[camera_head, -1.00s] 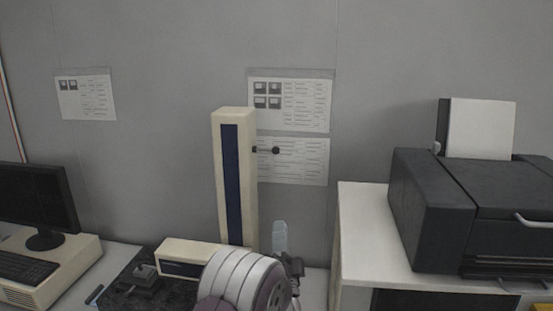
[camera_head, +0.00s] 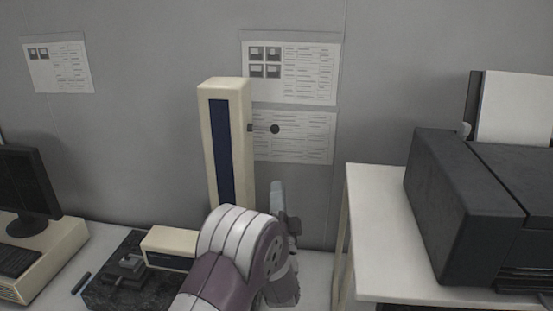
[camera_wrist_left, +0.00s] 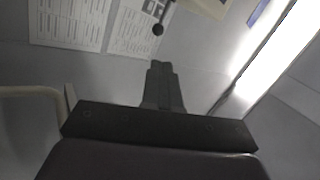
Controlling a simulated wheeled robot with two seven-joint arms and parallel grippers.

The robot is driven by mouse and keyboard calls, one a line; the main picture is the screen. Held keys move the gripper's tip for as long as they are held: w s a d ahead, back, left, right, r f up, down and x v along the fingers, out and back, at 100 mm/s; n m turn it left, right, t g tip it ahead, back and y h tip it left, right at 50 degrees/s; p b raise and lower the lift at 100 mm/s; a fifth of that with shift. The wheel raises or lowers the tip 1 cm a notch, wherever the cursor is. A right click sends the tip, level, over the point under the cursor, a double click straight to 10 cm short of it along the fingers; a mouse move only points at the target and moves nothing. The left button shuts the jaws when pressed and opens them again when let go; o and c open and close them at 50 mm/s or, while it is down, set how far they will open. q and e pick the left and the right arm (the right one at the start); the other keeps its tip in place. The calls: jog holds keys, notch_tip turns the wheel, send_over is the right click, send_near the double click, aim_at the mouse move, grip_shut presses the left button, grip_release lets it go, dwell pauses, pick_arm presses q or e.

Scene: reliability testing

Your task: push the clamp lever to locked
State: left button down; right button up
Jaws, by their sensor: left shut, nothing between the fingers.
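The clamp lever (camera_head: 275,129) is a thin rod with a dark round knob, sticking out to the right from the cream column (camera_head: 208,150) with a dark blue front strip. My left gripper (camera_head: 278,188) is below the knob, apart from it, partly hidden behind my own white and purple arm. In the left wrist view, my left gripper's dark fingers (camera_wrist_left: 160,66) are shut and empty. The lever's knob (camera_wrist_left: 158,30) shows beyond the fingertips there, with a visible gap. My right gripper is in neither view.
A cream block (camera_head: 168,246) sits on a dark base plate (camera_head: 110,290) at the column's foot. A monitor (camera_head: 25,190) stands at left. A dark printer (camera_head: 450,200) stands on a white table (camera_head: 372,220) at right. Printed sheets (camera_head: 292,68) hang on the wall behind.

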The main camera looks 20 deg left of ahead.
aim_at(276, 133)
pick_arm(q)
jog(key=p+x, duration=0.6)
jog(key=x, duration=0.7)
jog(key=shift+f, duration=0.15)
jog(key=shift+w+a, duration=0.2)
jog(key=shift+w, duration=0.15)
